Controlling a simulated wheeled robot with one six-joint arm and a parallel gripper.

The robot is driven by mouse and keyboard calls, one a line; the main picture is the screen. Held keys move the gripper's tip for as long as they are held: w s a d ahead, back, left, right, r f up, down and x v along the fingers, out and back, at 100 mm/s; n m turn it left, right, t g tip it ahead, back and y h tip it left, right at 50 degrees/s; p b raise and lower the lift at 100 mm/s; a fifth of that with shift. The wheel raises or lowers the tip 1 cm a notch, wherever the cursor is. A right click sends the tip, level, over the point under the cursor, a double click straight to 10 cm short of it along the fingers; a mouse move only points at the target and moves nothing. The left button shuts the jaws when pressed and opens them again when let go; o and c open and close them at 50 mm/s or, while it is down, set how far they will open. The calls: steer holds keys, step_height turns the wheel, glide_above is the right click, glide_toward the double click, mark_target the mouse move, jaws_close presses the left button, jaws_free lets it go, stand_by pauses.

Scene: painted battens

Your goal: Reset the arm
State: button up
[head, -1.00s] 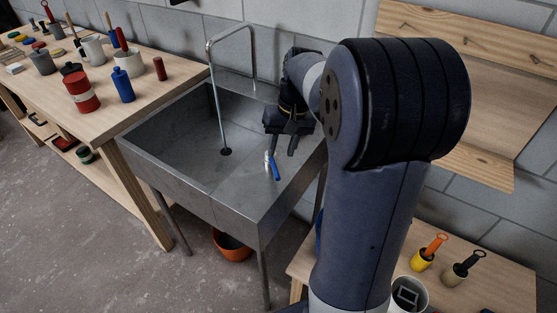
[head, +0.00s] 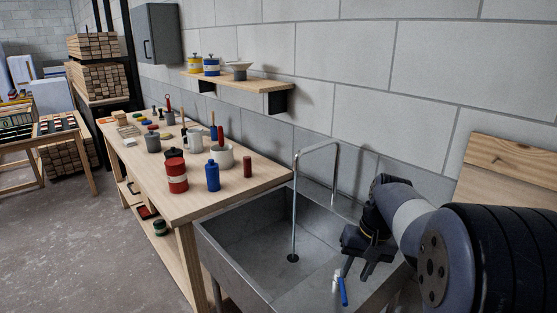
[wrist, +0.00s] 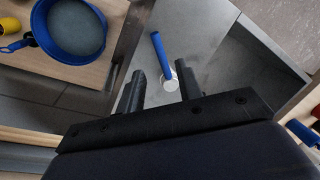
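My gripper (head: 357,271) is over the right part of the grey metal sink (head: 222,258), pointing down. Its two fingers are apart with nothing gripped between them, as the wrist view (wrist: 161,88) also shows. A small tool with a blue handle (head: 343,291) and a whitish end is just below and in front of the fingertips. In the wrist view the blue handle (wrist: 161,52) lies beyond the fingers, its pale end between them in the picture. I cannot tell exactly how the tool rests in the sink.
The sink's tall tap (head: 296,200) rises left of my gripper. A wooden bench (head: 230,196) with tins, a blue bottle (head: 212,175) and pots adjoins the sink. A wall shelf (head: 262,86) hangs behind. A blue pan (wrist: 72,50) shows in the wrist view.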

mark_target(345, 294)
steer(key=f, duration=0.3)
steer(key=a+f, duration=0.1)
steer(key=f, duration=0.3)
steer(key=shift+w+a+f, duration=0.1)
steer(key=shift+a, duration=0.1)
step_height(345, 294, up, 11)
steer(key=d, duration=0.2)
steer(key=f, duration=0.3)
steer(key=a+f, duration=0.1)
steer(key=f, duration=0.3)
steer(key=a+f, duration=0.1)
steer(key=f, duration=0.3)
steer(key=shift+f, duration=0.15)
steer(key=shift+w+a+r+m, duration=0.1)
steer(key=shift+a+r+m, duration=0.1)
steer(key=shift+a+m, duration=0.55)
steer(key=shift+d, duration=0.2)
steer(key=shift+f, duration=0.1)
